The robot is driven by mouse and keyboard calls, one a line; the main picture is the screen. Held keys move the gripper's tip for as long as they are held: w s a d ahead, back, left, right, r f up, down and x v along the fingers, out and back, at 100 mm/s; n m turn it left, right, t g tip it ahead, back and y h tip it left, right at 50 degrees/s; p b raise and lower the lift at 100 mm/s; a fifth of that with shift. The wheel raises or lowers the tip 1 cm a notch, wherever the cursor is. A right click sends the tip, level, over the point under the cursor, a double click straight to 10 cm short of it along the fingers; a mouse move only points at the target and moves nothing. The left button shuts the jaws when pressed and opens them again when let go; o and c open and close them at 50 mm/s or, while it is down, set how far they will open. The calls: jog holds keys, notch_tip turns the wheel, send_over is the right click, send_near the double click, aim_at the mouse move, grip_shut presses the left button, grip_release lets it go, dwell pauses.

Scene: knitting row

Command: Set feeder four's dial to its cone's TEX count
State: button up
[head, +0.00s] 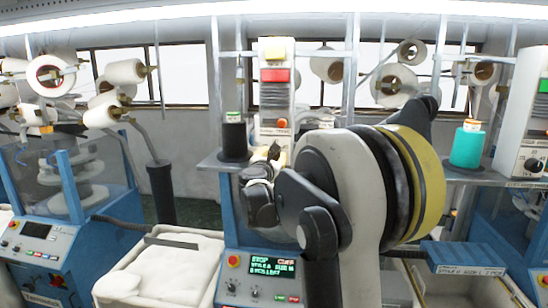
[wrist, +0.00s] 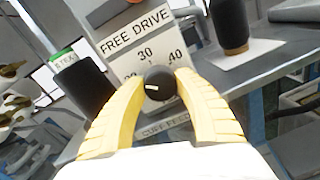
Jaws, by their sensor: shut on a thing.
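In the wrist view a small black dial (wrist: 160,80) with a short white mark sits on a white feeder panel (wrist: 118,22) lettered "FREE DRIVE". The figures 30 and 40 show above it, and another figure at left is partly covered. My gripper (wrist: 160,84) has its yellow fingers closed around the dial. In the head view my gripper (head: 268,160) is at the feeder box (head: 276,95), hiding the dial. A black cone (head: 235,142) stands left of the box. It shows in the wrist view (wrist: 86,88), its green-topped label not clearly readable.
A dark cone (wrist: 230,26) stands on a white card at the wrist view's upper right. A teal cone (head: 467,146) stands on the shelf right of my arm. A blue machine with a lit display (head: 272,266) is below. A white-filled bin (head: 165,270) stands at left.

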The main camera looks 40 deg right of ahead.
jog(key=m+b, duration=0.2)
jog(key=m, duration=0.3)
jog(key=shift+y, duration=0.3)
jog(key=m+b, duration=0.1)
jog(key=m, duration=0.3)
jog(key=shift+m, duration=0.4)
jog(key=o, duration=1.2)
jog(key=v, duration=1.2)
jog(key=shift+s+d+r, duration=0.1)
